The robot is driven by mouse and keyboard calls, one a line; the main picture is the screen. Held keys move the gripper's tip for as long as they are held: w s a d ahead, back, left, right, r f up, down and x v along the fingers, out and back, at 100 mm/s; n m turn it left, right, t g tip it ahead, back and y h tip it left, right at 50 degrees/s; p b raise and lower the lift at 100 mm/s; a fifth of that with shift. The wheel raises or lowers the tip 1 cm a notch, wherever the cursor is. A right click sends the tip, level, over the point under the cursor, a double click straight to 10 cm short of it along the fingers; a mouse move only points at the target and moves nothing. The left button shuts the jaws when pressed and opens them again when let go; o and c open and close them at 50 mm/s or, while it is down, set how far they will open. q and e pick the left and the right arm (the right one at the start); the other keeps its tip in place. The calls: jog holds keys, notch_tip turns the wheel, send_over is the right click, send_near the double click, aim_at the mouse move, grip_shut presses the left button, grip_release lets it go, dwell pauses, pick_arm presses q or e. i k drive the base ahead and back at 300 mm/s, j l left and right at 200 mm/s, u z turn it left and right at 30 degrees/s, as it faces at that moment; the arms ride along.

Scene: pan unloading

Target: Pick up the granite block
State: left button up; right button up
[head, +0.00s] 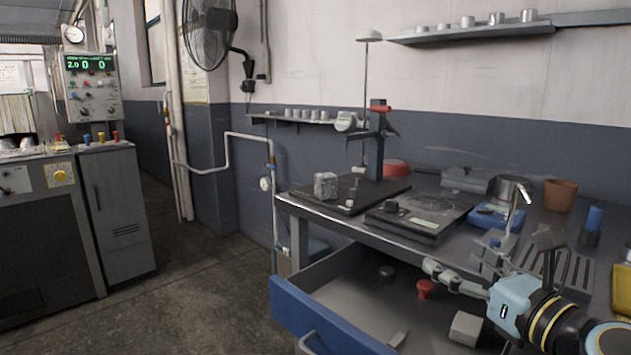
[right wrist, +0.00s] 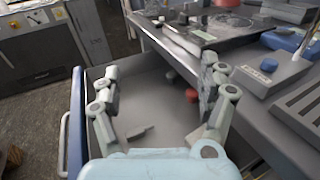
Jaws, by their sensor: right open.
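The granite block (head: 326,186) is a small speckled grey cube. It sits on a dark plate (head: 372,192) near the left end of the workbench, in the head view. My right gripper (head: 460,264) is at the lower right of the head view, over the open drawer and well to the right of the block. In the right wrist view its two fingers (right wrist: 163,75) are spread apart with nothing between them. I cannot make out the block for certain in the right wrist view. My left gripper is not in view.
The drawer (head: 318,330) with a blue front is pulled out below the workbench (head: 296,196); it holds a red knob (head: 426,289) and a pale block (head: 466,328). A gauge stand (head: 378,150) rises behind the granite block. A dark flat plate (head: 420,216) lies to its right.

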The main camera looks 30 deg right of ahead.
aim_at(325, 184)
jog(key=i+l, duration=0.1)
jog(key=i, duration=0.5)
jog(key=i+l, duration=0.1)
jog(key=i, duration=0.5)
